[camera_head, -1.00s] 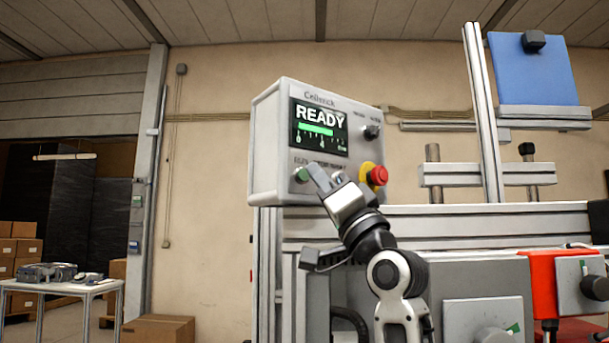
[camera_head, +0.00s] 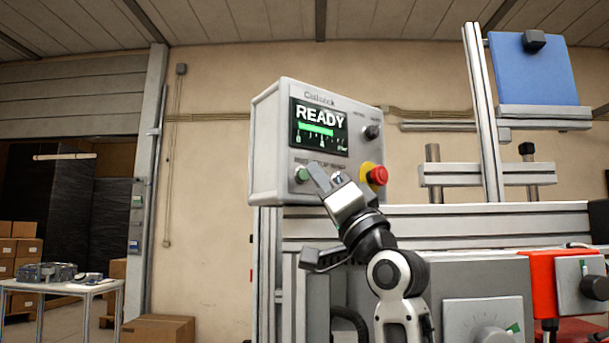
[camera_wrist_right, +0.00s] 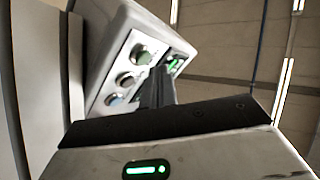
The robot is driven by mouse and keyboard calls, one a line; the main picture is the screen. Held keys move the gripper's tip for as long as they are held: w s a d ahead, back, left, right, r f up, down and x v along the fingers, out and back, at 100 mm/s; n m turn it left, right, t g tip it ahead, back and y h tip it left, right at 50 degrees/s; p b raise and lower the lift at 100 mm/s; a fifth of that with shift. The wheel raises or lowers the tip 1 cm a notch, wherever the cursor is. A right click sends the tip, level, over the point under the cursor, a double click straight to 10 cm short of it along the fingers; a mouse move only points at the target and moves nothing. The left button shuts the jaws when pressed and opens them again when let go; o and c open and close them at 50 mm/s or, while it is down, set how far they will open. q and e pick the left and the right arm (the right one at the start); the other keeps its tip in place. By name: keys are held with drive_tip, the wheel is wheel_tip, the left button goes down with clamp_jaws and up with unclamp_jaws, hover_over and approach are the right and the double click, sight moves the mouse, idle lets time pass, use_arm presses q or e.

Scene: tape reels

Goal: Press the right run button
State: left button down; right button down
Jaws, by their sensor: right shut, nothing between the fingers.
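The grey control box (camera_head: 268,150) has a screen (camera_head: 320,128) that reads READY with a green bar. A green button (camera_head: 301,174) sits at the lower left of its front, just left of my right fingertips. My right gripper (camera_head: 316,173) is shut and empty, its tips in front of the lower button row. Whether they touch the panel I cannot tell. Part of another button (camera_head: 337,178) shows behind the fingers. In the right wrist view the shut fingers (camera_wrist_right: 158,86) point toward the box, beside a green-lit round button (camera_wrist_right: 143,54). My left gripper is not in view.
A red emergency stop (camera_head: 378,175) on a yellow base sits right of the fingers, with a black knob (camera_head: 372,132) above. A metal machine frame (camera_head: 480,212) stands below and right. At far left is a table (camera_head: 75,285) with equipment.

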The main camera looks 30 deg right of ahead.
idle(0.6)
drive_tip(key=shift+w+a, duration=0.1)
drive_tip(key=shift+w, duration=0.35)
drive_tip(key=shift+w+p, duration=0.35)
drive_tip(key=shift+w, duration=0.05)
idle(0.5)
drive_tip(key=shift+s, duration=0.8)
drive_tip(key=shift+s+d, duration=0.2)
drive_tip(key=shift+s, duration=1.05)
drive_tip(key=shift+s+d, duration=0.15)
drive_tip(key=shift+s, duration=1.1)
